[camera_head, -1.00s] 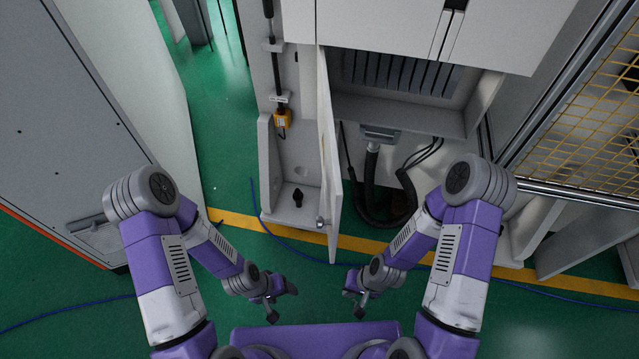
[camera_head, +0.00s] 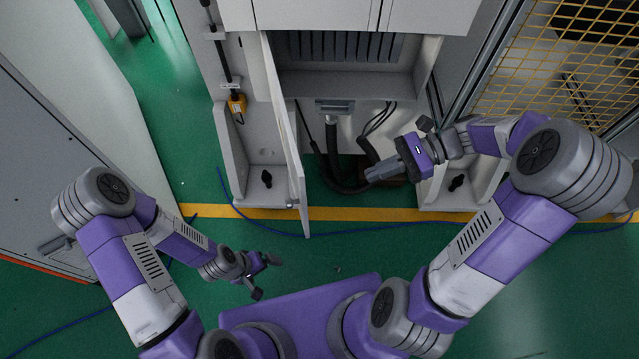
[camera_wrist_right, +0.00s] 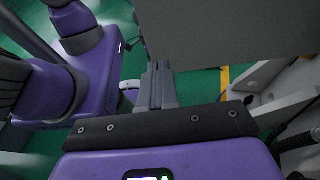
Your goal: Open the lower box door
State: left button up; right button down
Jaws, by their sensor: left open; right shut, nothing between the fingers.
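The lower box door (camera_head: 286,140) is a thin white panel, standing swung out from the cabinet and seen nearly edge-on in the head view. My right gripper (camera_head: 372,174) is shut and empty, over the open lower compartment to the right of the door. In the right wrist view its closed fingers (camera_wrist_right: 158,85) point towards a large grey panel (camera_wrist_right: 225,35), which looks like the door. I cannot tell whether they touch it. My left gripper (camera_head: 266,277) is open and empty, low in front of the cabinet, apart from the door.
The white cabinet (camera_head: 345,15) holds black hoses (camera_head: 333,150) and cables in its lower part. A yellow mesh fence (camera_head: 565,60) stands right. A blue cable (camera_head: 350,229) lies on the green floor, which is otherwise clear in front.

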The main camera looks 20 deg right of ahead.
pick_arm(q)
notch_tip(320, 180, down, 4)
jog(key=b, duration=0.4)
jog(key=shift+f, duration=0.1)
pick_arm(e)
jog(key=a+f, duration=0.1)
jog(key=a, duration=1.2)
jog(key=shift+f+y, duration=0.15)
jog(key=shift+y, duration=0.15)
jog(key=shift+a, duration=0.2)
